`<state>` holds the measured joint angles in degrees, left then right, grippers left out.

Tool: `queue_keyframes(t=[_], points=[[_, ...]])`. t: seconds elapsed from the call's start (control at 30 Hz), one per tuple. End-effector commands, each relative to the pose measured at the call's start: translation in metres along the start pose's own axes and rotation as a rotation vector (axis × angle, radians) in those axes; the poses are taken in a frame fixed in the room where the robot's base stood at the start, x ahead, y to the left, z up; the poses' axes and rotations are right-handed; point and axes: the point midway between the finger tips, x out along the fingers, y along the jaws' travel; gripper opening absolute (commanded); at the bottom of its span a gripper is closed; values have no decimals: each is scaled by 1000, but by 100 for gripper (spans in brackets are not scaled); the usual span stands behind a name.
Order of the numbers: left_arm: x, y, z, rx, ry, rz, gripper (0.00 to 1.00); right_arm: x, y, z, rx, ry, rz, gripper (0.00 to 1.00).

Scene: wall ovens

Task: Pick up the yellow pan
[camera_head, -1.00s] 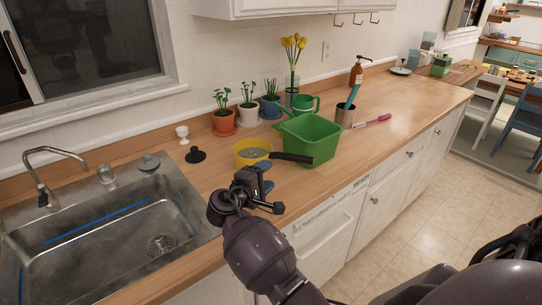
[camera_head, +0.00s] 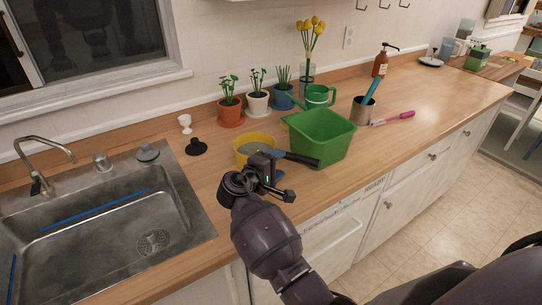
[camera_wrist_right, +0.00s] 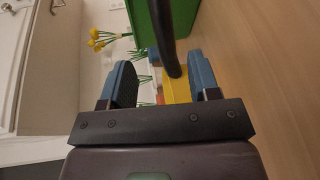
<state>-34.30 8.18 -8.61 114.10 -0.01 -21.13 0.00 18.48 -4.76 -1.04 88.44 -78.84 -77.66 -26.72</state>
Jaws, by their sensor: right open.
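The yellow pan (camera_head: 243,146) sits on the wooden counter right of the sink, with its dark handle (camera_head: 302,160) pointing right toward the green bin. My right gripper (camera_head: 278,166) is at the near side of the pan, open, with its blue fingers by the handle. In the right wrist view, the open fingers of my right gripper (camera_wrist_right: 162,82) stand on either side of the dark handle (camera_wrist_right: 166,38) and the yellow pan side (camera_wrist_right: 177,86), with gaps visible. Contact cannot be made out. The gripper hides part of the pan. My left gripper is not in view.
The green bin (camera_head: 322,138) stands close to the pan's right. A black stopper (camera_head: 197,147) and white cup (camera_head: 185,123) are left of it. Potted plants (camera_head: 230,108) and a green watering can (camera_head: 319,96) stand behind. The metal sink (camera_head: 150,215) is at left.

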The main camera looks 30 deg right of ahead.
Motion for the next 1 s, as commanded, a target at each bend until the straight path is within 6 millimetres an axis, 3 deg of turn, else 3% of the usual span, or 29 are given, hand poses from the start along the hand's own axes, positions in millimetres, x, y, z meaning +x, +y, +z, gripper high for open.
queue_keyframes(t=[0.2, 0.43, 0.7, 1.0], points=[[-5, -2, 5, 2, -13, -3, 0, 32, 1, 0, -1, -1, 1, 56], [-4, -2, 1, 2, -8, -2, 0, 50, -1, -1, -1, -1, 1, 56], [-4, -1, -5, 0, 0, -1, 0, 85, -5, -4, -1, -1, 2, 56], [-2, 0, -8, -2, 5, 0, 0, 92, -6, -4, 0, 0, -1, 56]])
